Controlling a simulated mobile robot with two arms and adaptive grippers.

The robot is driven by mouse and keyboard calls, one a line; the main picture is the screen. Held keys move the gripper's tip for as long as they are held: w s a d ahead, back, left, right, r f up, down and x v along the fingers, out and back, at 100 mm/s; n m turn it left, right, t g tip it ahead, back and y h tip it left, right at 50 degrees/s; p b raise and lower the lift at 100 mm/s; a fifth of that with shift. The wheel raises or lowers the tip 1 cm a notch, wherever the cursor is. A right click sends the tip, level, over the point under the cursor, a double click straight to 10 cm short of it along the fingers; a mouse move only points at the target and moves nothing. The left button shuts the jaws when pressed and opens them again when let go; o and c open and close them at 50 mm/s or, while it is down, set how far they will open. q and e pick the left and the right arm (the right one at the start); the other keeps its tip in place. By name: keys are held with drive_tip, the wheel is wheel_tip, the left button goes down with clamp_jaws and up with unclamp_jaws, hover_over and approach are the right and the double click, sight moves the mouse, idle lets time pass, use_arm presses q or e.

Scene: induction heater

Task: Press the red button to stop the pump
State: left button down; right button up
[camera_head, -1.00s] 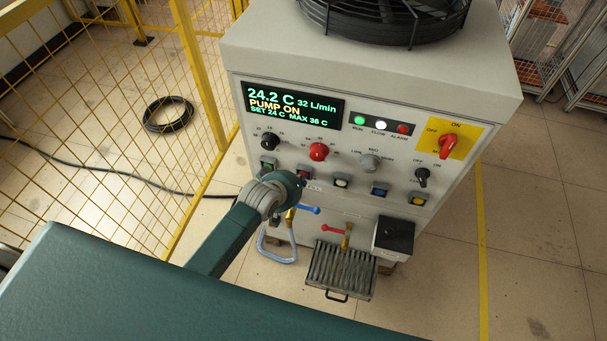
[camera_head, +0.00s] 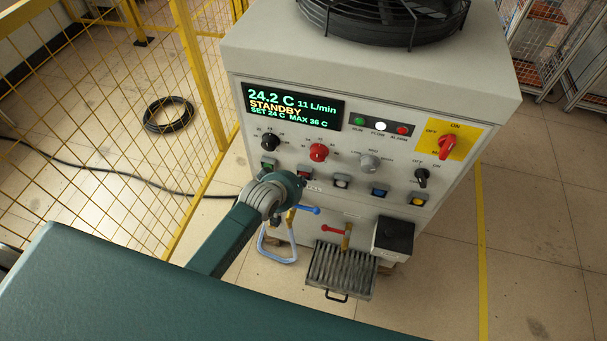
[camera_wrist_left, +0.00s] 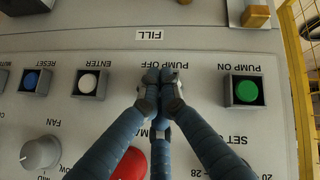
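The red button (camera_head: 304,172) is in the button row of the grey pump unit, partly hidden by my left arm in the head view. In the left wrist view, my left gripper (camera_wrist_left: 160,78) has its blue-grey fingers together under the upside-down PUMP OFF label. The fingertips cover the red button there, so contact cannot be seen directly. The display (camera_head: 291,105) reads STANDBY, 24.2 C and 11 L/min. The green PUMP ON button (camera_wrist_left: 245,91) sits beside the fingers, clear of them. My right gripper is not in view.
A red knob (camera_head: 318,152) sits above the button row. White (camera_head: 341,181), blue (camera_head: 379,190) and yellow (camera_head: 417,199) buttons lie to the right. A blue-handled valve (camera_head: 306,210) is just below the gripper. A yellow mesh fence (camera_head: 110,130) stands at left.

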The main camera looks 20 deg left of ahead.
use_arm(q)
drive_tip(key=shift+s+p, duration=0.35)
drive_tip(key=shift+s, duration=0.25)
drive_tip(key=s+p, duration=0.3)
drive_tip(key=s, duration=0.2)
idle(0.3)
